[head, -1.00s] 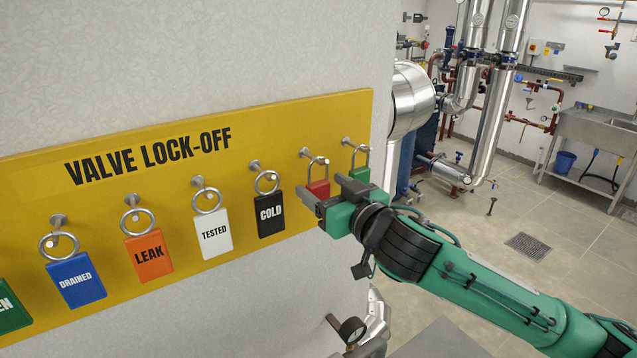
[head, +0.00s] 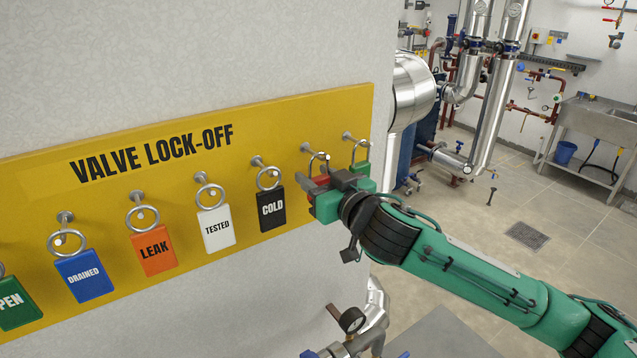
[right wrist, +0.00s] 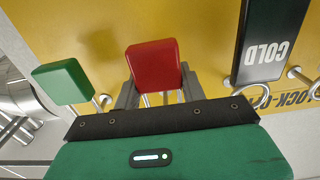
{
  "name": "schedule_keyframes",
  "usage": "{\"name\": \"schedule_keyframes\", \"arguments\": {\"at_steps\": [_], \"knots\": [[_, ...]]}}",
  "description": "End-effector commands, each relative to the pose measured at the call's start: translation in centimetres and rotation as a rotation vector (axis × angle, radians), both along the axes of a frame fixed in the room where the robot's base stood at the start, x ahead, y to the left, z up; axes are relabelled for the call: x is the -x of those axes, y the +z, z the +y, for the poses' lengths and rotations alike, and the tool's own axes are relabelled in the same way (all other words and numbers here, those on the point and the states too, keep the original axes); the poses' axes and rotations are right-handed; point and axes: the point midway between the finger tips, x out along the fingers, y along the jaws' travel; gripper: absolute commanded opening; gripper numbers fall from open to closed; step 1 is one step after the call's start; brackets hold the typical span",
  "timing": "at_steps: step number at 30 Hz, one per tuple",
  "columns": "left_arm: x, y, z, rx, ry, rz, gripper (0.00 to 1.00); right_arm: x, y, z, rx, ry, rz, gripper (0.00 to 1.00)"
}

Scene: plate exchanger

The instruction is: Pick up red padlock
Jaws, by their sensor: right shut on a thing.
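The red padlock (head: 322,181) hangs at the right part of the yellow lock-off board (head: 110,190), mostly hidden behind my gripper in the head view. Its shackle shows above the gripper near its peg. In the right wrist view the red padlock body (right wrist: 154,66) stands between the two grey fingers. My right gripper (head: 312,184) is shut on the red padlock, close to the board. It also shows in the right wrist view (right wrist: 156,92). My left gripper is in neither view.
A green padlock (head: 361,167) hangs just right of the red one, and a black COLD tag (head: 271,209) just left. White TESTED (head: 216,229), orange LEAK (head: 153,251) and blue DRAINED (head: 84,275) tags hang further left. Silver pipes (head: 413,88) stand beyond the board's right edge.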

Motion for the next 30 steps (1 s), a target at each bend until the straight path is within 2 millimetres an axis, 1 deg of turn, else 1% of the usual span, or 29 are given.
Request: {"name": "schedule_keyframes", "arguments": {"at_steps": [5,8,14,15,20,24,30], "knots": [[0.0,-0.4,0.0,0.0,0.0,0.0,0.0,0.0,0.4,0.0,0.0,0.0,-0.002,0.17],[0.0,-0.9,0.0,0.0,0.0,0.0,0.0,0.0,0.9,0.0,-0.002,0.001,-0.002,0.17],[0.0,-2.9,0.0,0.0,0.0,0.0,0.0,0.1,3.5,0.1,-0.004,0.002,-0.006,0.17],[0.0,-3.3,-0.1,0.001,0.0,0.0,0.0,0.9,3.0,-0.6,-0.002,0.001,-0.001,0.17],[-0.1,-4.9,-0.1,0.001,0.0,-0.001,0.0,3.8,3.0,-2.6,-0.002,0.001,-0.002,0.17],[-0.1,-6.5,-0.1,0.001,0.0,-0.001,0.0,6.7,2.9,-4.5,-0.001,0.001,-0.003,0.17],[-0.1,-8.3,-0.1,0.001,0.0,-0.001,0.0,10.6,3.1,-7.1,0.0,0.0,-0.004,0.17]]}}
